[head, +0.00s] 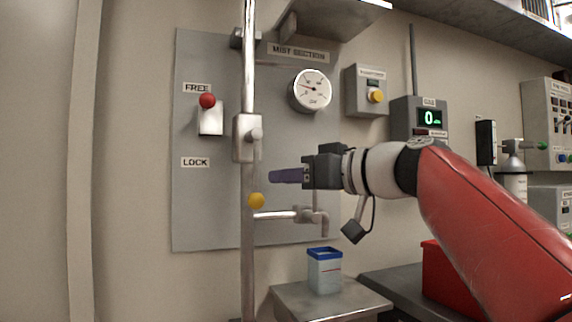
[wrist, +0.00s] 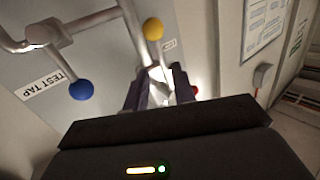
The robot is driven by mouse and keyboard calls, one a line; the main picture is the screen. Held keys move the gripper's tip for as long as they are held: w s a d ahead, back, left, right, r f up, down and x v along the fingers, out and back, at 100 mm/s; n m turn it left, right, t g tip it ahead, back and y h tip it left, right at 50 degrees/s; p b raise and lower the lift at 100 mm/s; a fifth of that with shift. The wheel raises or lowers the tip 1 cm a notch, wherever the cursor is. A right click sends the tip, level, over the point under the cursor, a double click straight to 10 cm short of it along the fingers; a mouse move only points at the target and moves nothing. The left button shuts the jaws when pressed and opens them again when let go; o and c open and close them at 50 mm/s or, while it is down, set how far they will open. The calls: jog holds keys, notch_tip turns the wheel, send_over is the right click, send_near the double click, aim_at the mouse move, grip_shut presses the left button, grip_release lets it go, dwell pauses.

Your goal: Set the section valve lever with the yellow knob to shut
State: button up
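The section valve body (head: 246,138) sits on a vertical steel pipe in front of a grey panel. Its lever hangs down along the pipe, with the yellow knob (head: 257,200) at its lower end. The yellow knob also shows in the wrist view (wrist: 153,29), beyond my fingertips. My gripper (head: 271,176) points left, just right of the lever and a little above the knob. In the wrist view my gripper (wrist: 158,74) has its two purple fingers apart, with bright metal showing between them. I cannot tell whether either finger touches the lever.
A red knob (head: 207,100) stands by the FREE label, above LOCK. A blue test tap knob (wrist: 81,90) and a side pipe (head: 275,215) are close by. A gauge (head: 310,91) is above my gripper. A blue-rimmed container (head: 325,270) stands on a bench below.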

aim_at(258, 162)
jog(key=shift+n+y, duration=0.3)
jog(key=shift+n, duration=0.1)
jog(key=w+a, duration=0.1)
jog(key=a, duration=0.1)
jog(key=w+a+r+p, duration=0.1)
jog(key=w+a, duration=0.1)
jog(key=w+a+r, duration=0.1)
jog(key=w+a, duration=0.1)
jog(key=shift+r+p, duration=0.25)
jog(key=shift+p, duration=0.05)
grip_shut()
